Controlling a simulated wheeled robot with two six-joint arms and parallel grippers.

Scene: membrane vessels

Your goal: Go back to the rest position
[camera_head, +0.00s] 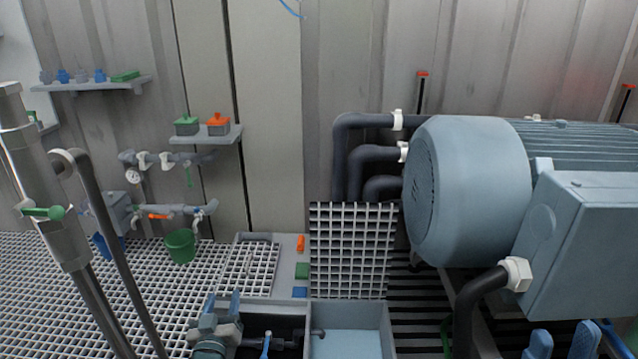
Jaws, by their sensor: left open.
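My right gripper (564,341) is at the bottom right edge, below the big blue-grey motor. Its two blue fingers stand apart with nothing seen between them; its lower part is cut off by the frame.
A large motor (470,190) with dark pipes fills the right. A grey bin (348,303) stands at bottom centre, a raised grating (352,248) behind it. A steel post (45,190) rises at left. A green bucket (181,246) stands on the floor grating. Wall shelves (205,137) hold small items.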

